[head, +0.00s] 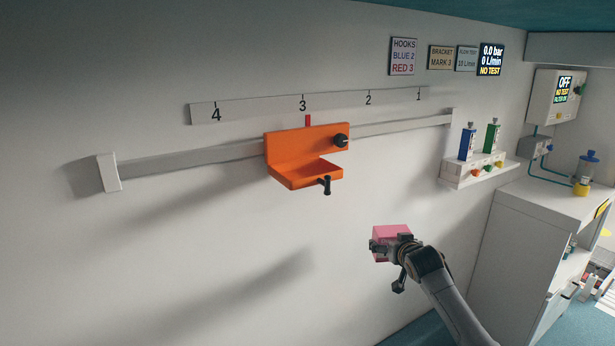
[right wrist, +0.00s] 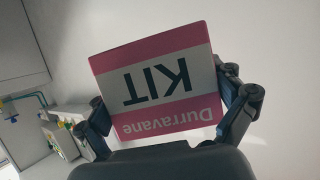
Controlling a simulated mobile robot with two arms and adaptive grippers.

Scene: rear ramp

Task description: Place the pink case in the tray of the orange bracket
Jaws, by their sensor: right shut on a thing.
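The pink case (head: 391,232) is in my right gripper (head: 391,246), low and to the right of the orange bracket in the head view. In the right wrist view the case (right wrist: 155,80) shows a pink and white face with upside-down "KIT" and "Durravane" lettering, tilted between the two fingers. The orange bracket (head: 290,148) hangs on the wall rail, its red pointer (head: 308,120) by mark 3. Its tray (head: 305,177) looks empty from here, with a black handle (head: 326,185) at the front and a black knob (head: 340,140) on the back plate. My left gripper is not in view.
The grey rail (head: 195,159) runs along the wall under a numbered scale strip (head: 250,106). A white shelf (head: 462,180) with a blue and a green bottle is to the right. A white cabinet (head: 515,260) stands at the far right. The wall between case and bracket is clear.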

